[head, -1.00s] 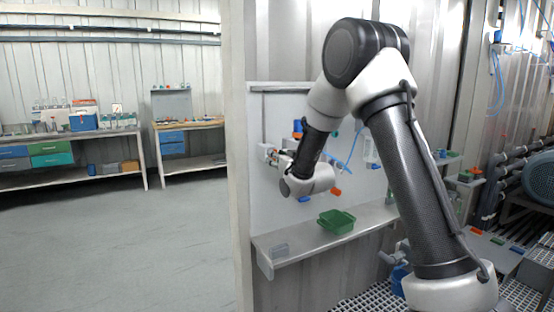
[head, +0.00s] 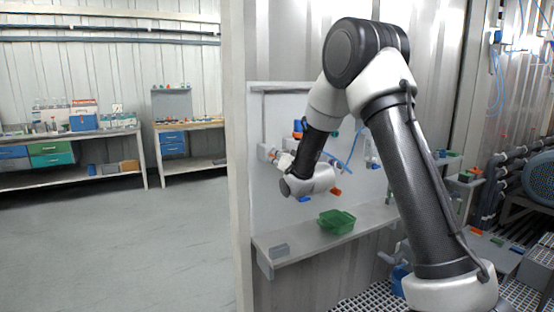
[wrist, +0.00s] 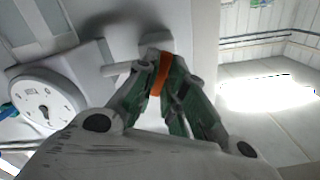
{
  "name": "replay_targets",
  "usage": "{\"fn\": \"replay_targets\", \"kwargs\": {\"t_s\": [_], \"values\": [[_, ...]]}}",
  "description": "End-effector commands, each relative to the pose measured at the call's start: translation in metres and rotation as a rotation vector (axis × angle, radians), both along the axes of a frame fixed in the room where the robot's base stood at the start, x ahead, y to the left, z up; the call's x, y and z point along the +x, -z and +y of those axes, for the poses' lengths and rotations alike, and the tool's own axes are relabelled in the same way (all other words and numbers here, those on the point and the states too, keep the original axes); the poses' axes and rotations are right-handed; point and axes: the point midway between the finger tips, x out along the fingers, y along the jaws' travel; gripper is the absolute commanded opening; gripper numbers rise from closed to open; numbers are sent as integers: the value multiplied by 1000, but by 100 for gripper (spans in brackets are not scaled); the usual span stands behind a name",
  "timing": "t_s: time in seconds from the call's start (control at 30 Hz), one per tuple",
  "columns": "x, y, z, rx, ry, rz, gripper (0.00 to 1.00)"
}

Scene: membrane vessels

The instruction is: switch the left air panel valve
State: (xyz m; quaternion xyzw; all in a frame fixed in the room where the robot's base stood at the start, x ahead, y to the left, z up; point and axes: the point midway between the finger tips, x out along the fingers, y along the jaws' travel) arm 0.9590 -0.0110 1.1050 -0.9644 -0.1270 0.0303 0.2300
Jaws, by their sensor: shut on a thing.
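The white air panel (head: 272,208) hangs on the ribbed wall, with my arm in front of it. The left valve's orange handle (wrist: 159,76) shows in the wrist view, between the green-lined fingers of my gripper (wrist: 166,70). My gripper is shut on this handle. A grey fitting (wrist: 155,44) sits just beyond the handle. The handle is hidden there by my wrist.
A round white dial (wrist: 42,112) is left of my gripper in the wrist view. Another orange handle (head: 336,191) and blue tubing show right of my wrist. A green bin (head: 337,222) stands on the shelf (head: 368,222) below. Open floor lies left of the wall edge.

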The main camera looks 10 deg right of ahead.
Motion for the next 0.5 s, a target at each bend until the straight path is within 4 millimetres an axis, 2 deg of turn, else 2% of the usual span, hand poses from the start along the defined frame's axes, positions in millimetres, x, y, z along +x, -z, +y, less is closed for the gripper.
{"fn": "replay_targets", "kwargs": {"t_s": [0.5], "values": [[0,0,0,471,1,127,0]]}}
